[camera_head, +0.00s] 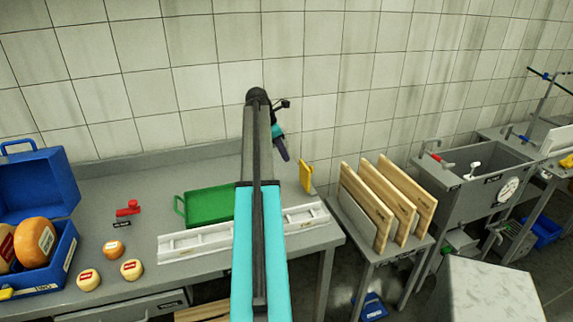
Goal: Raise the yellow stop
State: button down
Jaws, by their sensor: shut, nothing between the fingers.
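The yellow stop (306,176) is a small upright plate near the right end of the white rail (305,215) on the grey table. It looks slightly tilted. My gripper (284,155) is at the end of my arm, above the back of the table, to the left of the yellow stop and a little higher in the picture. It is shut and empty, with a visible gap to the stop. My arm hides the middle of the rail.
A green tray (211,206) lies behind the rail. A red item (128,208), several small cheeses (131,270) and a blue case (62,254) with larger wheels are at the left. Wooden boards (387,215) stand in a rack to the right. A tiled wall closes the back.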

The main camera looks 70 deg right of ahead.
jog(key=shift+v, duration=1.4)
jog(key=shift+s+d+r, duration=0.15)
